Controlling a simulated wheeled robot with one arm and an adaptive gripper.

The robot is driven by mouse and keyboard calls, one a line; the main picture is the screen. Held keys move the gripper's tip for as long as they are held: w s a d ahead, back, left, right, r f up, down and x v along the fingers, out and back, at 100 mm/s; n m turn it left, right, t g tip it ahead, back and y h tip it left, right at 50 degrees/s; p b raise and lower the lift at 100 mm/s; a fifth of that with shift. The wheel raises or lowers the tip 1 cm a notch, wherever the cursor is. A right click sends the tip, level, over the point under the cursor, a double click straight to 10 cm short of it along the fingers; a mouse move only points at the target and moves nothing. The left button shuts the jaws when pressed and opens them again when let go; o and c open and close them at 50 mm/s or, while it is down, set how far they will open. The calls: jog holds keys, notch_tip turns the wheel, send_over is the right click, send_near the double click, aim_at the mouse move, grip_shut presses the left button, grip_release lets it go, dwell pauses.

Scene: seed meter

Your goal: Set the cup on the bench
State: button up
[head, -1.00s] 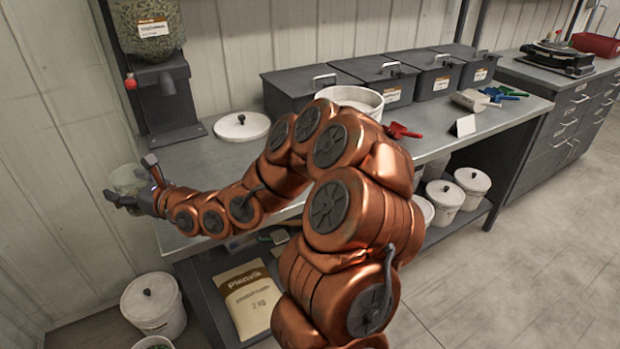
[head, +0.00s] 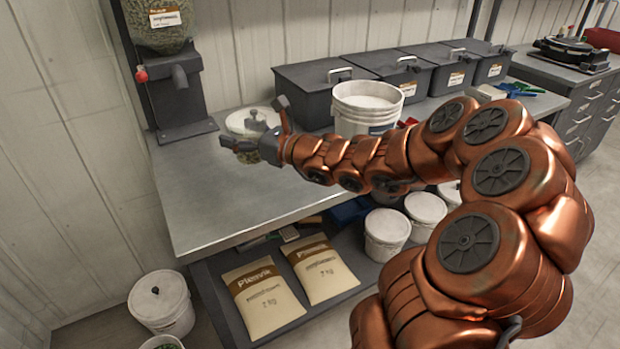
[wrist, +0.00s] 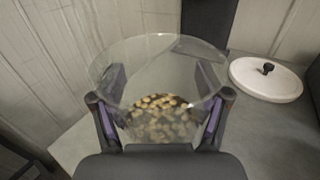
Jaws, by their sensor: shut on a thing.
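A clear cup (wrist: 150,72) with tan and dark seeds in its bottom is between the fingers of my gripper (wrist: 162,90) in the wrist view. My gripper is shut on it, and the cup looks roughly upright. In the head view my gripper (head: 255,143) is at the left part of the grey metal bench (head: 215,205), in front of the white lid. Only a little of the cup shows there, mostly hidden by the gripper. Whether the cup touches the bench cannot be told.
The white lid (wrist: 266,80) lies on the bench beside the cup. A seed dispenser (head: 178,85) stands at the back left. A white bucket (head: 362,108) and dark lidded bins (head: 300,95) stand behind my arm. The bench's front left is clear.

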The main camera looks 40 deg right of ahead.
jog(key=s+d+f+n+g+y+b, duration=0.1)
jog(key=s+d+f+y, duration=0.15)
jog(key=s, duration=0.55)
jog(key=s+d+f+n+g+y+b, duration=0.1)
jog(key=s+d+f+n, duration=0.2)
jog(key=s, duration=0.4)
jog(key=shift+m, duration=0.6)
jog(key=w+d, duration=0.3)
jog(key=w, duration=0.1)
jog(key=w+d+f+p, duration=0.1)
jog(key=w+d, duration=0.1)
jog(key=w, duration=0.2)
jog(key=w+d, duration=0.3)
jog(key=w, duration=0.2)
jog(key=shift+d+f+p, duration=0.3)
jog(key=shift+f+p, duration=0.05)
jog(key=shift+p, duration=0.05)
jog(key=shift+w+d+f, duration=0.1)
jog(key=shift+w+d, duration=0.05)
jog(key=shift+w, duration=0.25)
jog(key=shift+f, duration=1.65)
jog(key=shift+f, duration=0.15)
jog(key=o, duration=1.3)
jog(key=shift+f, duration=0.1)
